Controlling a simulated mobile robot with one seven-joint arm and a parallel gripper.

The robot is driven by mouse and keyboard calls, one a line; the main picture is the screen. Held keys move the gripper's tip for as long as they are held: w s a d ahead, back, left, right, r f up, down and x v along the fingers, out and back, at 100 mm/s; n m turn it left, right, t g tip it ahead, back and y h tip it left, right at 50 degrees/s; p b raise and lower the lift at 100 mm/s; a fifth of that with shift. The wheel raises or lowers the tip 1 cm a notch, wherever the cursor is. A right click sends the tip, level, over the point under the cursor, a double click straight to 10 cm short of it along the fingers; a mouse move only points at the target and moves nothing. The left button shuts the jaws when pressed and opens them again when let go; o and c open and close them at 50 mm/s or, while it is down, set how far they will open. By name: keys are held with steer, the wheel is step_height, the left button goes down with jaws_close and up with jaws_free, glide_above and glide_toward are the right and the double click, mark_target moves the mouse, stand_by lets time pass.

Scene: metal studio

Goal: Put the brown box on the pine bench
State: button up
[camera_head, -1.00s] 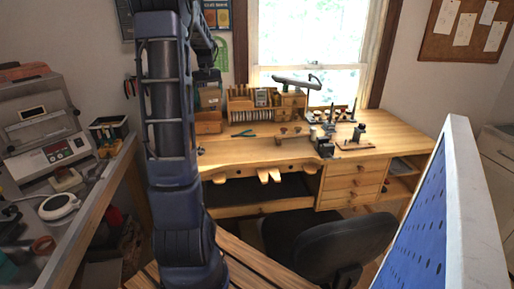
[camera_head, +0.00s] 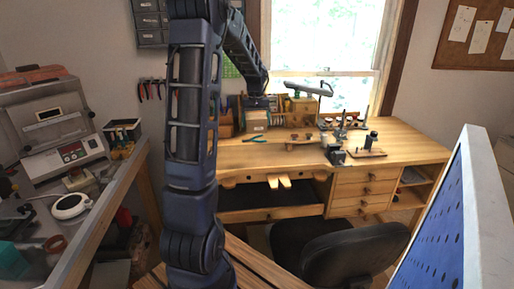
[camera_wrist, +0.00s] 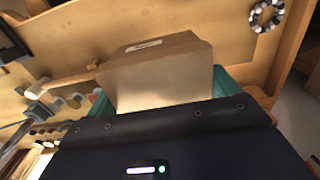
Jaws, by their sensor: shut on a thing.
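The brown box (camera_wrist: 160,75) is between the teal fingers of my gripper (camera_wrist: 160,92) in the wrist view, with a white label on it. In the head view the box (camera_head: 257,121) shows small below my gripper (camera_head: 256,101), over the back part of the pine bench (camera_head: 235,157). The bench's wooden top (camera_wrist: 95,35) also shows behind the box in the wrist view. I cannot tell whether the box touches the bench top.
Pliers (camera_head: 254,139) lie in front of the box. A wooden organiser (camera_head: 300,106), a lamp (camera_head: 312,88) and small tools stand to its right. A black chair (camera_head: 355,250) is before the bench. A beaded ring (camera_wrist: 267,15) lies on the wood.

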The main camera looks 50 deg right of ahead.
step_height(320, 180, down, 13)
steer(key=shift+r, duration=0.15)
stand_by(0.4)
steer(key=o, duration=0.9)
